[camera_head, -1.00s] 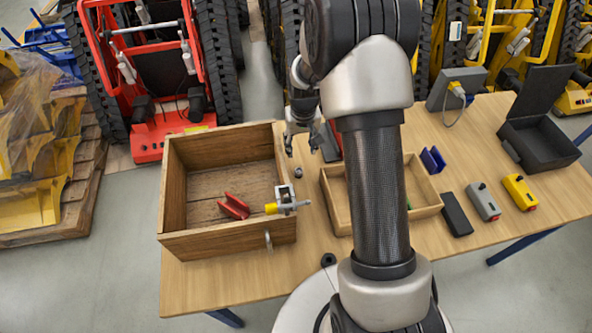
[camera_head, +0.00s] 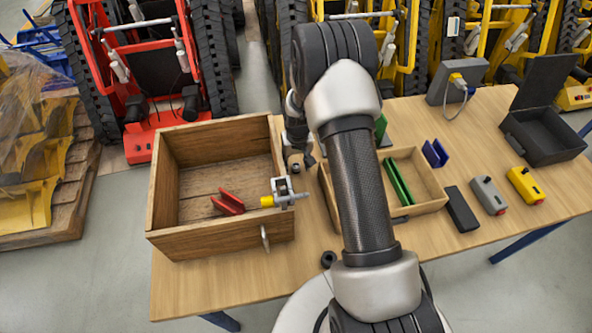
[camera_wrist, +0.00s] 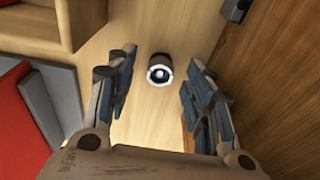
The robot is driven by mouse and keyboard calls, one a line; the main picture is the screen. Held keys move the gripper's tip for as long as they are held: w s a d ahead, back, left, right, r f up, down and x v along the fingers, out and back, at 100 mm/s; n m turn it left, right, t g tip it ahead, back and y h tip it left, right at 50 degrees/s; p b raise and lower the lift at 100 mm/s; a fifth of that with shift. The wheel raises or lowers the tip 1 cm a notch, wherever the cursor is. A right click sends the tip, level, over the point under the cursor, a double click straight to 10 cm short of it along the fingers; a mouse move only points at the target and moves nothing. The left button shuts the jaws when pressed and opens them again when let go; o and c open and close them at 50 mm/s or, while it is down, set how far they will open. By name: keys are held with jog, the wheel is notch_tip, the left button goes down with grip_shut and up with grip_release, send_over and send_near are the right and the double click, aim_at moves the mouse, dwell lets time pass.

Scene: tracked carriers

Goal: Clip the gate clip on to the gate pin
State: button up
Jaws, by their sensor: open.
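A yellow-ended metal pin in a grey bracket (camera_head: 283,191) sits at the right wall of the large wooden crate; it looks like the gate pin. A small dark cylinder with a bright ring at its end (camera_wrist: 159,70) stands on the table. It also shows beside the crate in the head view (camera_head: 295,168). I cannot tell whether it is the gate clip. My gripper (camera_wrist: 160,85) is open and empty, its fingers on either side of the cylinder in the wrist view. In the head view, my gripper (camera_head: 299,155) is over the gap right of the crate.
The large crate (camera_head: 222,249) holds a red channel piece (camera_head: 228,202); its wall stands close to my gripper. A shallow wooden tray (camera_head: 429,205) with green strips (camera_head: 398,183) is on the right. A dark ring (camera_head: 328,259) lies on the table near the front.

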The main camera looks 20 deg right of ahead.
jog(key=shift+w+f, duration=0.1)
jog(key=shift+f, duration=0.25)
jog(key=shift+r, duration=0.1)
jog(key=c, duration=0.9)
jog(key=shift+r, duration=0.1)
notch_tip(320, 180, up, 20)
jog(key=p, duration=0.5)
jog(key=shift+p, duration=0.35)
jog(key=shift+o, duration=1.2)
grip_shut()
